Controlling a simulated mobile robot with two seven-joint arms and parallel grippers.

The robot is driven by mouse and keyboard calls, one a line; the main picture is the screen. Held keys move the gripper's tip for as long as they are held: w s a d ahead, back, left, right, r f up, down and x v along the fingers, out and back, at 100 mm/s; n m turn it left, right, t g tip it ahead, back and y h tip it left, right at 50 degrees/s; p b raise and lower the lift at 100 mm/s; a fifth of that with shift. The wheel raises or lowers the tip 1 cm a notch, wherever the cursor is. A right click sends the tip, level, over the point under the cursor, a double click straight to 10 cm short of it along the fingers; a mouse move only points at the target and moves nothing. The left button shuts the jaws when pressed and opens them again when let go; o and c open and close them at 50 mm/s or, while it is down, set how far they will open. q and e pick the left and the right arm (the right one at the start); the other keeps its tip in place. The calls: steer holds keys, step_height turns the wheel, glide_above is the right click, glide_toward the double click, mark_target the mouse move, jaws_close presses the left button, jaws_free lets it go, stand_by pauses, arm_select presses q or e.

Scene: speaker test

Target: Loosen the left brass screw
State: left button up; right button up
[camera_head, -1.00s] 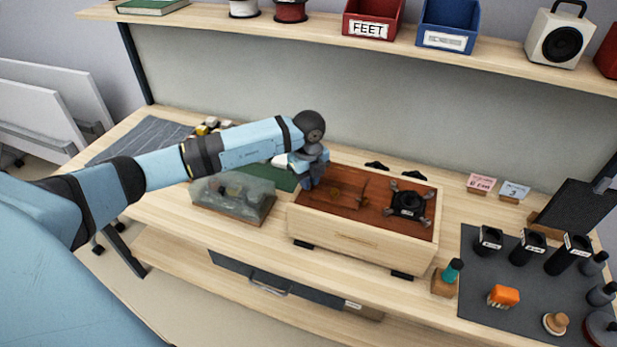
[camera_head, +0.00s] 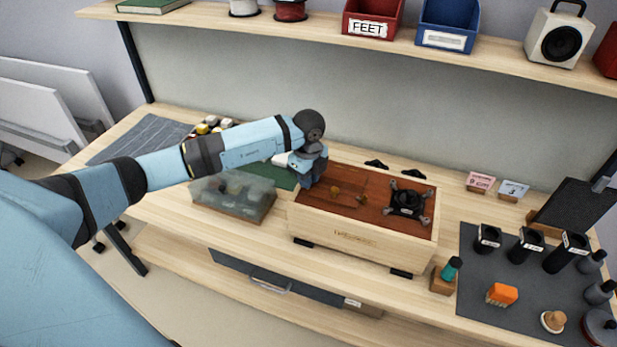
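The wooden speaker box (camera_head: 350,240) lies on the bench with a red-brown panel (camera_head: 375,213) facing up. Two small brass-coloured pieces stand on the panel: a left one (camera_head: 335,190), which looks like the left brass screw, and a right one (camera_head: 362,199). A black round part with several grey arms (camera_head: 408,202) sits on the panel's right side. My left gripper (camera_head: 306,183) points down at the box's left end, left of the left brass piece and apart from it in the picture. Its fingertips are too small and dark to read. My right gripper cannot be made out.
A clear-lidded case (camera_head: 234,199) stands close left of the box. A small block with a teal-handled tool (camera_head: 452,268) stands right of it. A dark mat (camera_head: 475,310) with black cups is farther right. A shelf (camera_head: 300,27) runs above the bench.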

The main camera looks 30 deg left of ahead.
arm_select(q)
steer(key=o, duration=0.3)
steer(key=shift+r, duration=0.1)
step_height(320, 180, up, 14)
steer(key=shift+f+b, duration=0.15)
steer(key=shift+b, duration=0.75)
